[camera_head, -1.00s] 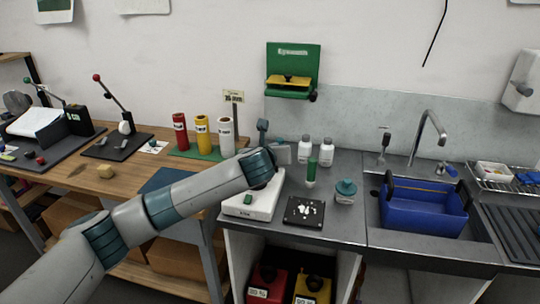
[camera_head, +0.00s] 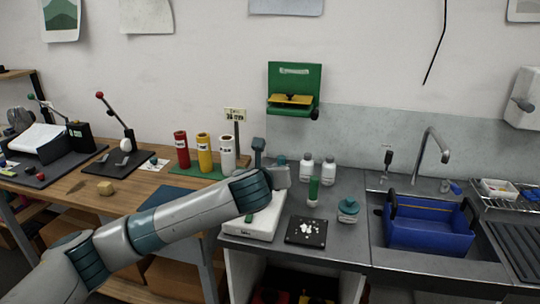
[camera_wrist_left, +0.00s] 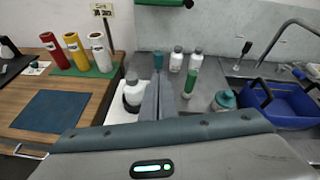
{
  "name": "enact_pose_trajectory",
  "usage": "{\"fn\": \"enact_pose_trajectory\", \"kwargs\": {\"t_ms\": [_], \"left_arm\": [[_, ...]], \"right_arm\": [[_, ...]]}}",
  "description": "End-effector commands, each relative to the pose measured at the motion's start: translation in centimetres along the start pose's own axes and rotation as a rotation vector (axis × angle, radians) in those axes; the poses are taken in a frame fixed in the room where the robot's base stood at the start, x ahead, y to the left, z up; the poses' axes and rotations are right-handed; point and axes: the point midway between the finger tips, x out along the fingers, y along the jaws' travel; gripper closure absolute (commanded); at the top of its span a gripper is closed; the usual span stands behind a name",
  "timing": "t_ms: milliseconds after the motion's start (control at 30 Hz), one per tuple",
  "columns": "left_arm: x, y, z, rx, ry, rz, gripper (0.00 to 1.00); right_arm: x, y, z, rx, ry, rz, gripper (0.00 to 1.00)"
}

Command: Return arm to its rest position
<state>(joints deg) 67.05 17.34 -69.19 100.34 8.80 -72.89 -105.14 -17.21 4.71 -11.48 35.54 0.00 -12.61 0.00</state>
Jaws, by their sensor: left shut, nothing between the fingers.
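My left arm comes in from the lower left in the head view. My left gripper (camera_head: 258,145) is over the grey counter near the white scale (camera_head: 262,228), its fingers pointing up and away. In the left wrist view the two grey fingers (camera_wrist_left: 158,98) are together with nothing between them. My right gripper is in neither view.
The counter holds a green-topped tube (camera_head: 313,190), a teal-lidded jar (camera_head: 348,211), two white bottles (camera_head: 307,168) and a black tray (camera_head: 306,241) with white pieces. A blue bin (camera_head: 430,236) sits in the sink. Red, yellow and white cylinders (camera_head: 204,150) stand on the wooden bench.

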Motion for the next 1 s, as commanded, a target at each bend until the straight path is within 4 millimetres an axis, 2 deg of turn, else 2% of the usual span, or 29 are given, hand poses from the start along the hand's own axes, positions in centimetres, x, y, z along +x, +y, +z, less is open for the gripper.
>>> {"fn": "enact_pose_trajectory", "kwargs": {"t_ms": [133,267,533,767,1000], "left_arm": [[-0.2,-0.2,-2.0,-0.070,0.027,-0.009,1.00],[-0.8,-0.3,-5.2,-0.203,0.074,-0.018,1.00],[-3.5,0.1,-14.0,-0.646,0.208,0.000,1.00],[-6.6,1.9,-21.2,-1.052,0.306,0.085,1.00],[-10.7,5.1,-28.3,-1.467,0.366,0.239,1.00]], "right_arm": [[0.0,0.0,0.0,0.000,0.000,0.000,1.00],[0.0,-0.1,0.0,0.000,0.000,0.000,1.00],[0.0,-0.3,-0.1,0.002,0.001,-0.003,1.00],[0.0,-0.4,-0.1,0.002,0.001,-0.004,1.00],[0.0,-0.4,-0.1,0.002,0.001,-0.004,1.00]]}}
